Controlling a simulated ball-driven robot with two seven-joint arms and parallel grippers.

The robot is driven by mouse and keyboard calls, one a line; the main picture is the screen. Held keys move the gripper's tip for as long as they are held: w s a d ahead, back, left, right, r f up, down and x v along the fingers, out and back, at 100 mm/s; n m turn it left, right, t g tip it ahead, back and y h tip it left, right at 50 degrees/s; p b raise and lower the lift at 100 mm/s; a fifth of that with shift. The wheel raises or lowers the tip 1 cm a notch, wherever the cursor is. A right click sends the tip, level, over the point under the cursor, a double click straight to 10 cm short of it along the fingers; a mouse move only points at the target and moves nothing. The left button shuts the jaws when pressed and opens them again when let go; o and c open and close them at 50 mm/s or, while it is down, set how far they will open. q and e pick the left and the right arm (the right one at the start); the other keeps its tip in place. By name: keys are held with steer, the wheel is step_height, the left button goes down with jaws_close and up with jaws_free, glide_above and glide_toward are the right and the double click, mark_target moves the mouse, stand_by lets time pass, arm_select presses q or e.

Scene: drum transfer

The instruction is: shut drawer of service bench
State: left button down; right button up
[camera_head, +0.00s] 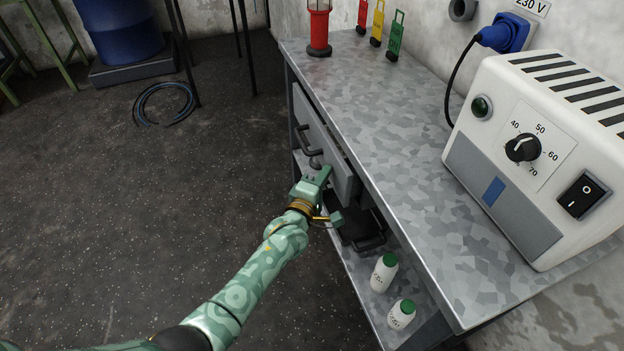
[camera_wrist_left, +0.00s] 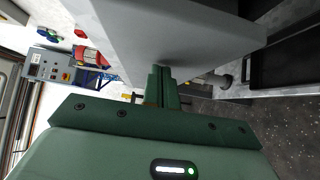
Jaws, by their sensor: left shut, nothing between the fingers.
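The service bench (camera_head: 385,135) has a mottled grey metal top and stands right of centre in the head view. Its grey drawer (camera_head: 331,153) has a dark handle (camera_head: 304,141) and sits under the left edge of the top. The drawer front seems to stand out a little, but how far is hard to tell. My left gripper (camera_head: 325,174) is shut and empty at the near end of the drawer front. In the left wrist view its closed fingers (camera_wrist_left: 162,75) are against or very near a large grey panel (camera_wrist_left: 165,30). My right gripper is out of view.
The lower shelf holds a black tray (camera_head: 368,241) and two green-capped bottles (camera_head: 384,272). The floor (camera_head: 120,220) to the left is mostly clear, except for a coiled hose (camera_head: 164,104).

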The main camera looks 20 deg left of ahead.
arm_select(q)
steer(key=shift+w+d+b, duration=0.15)
steer(key=shift+w+d, duration=0.2)
steer(key=shift+d, duration=0.2)
steer(key=shift+w+d+b, duration=0.15)
steer(key=shift+w+d, duration=0.2)
steer(key=shift+d, duration=0.2)
steer(key=shift+r, duration=0.2)
steer(key=shift+d, duration=0.1)
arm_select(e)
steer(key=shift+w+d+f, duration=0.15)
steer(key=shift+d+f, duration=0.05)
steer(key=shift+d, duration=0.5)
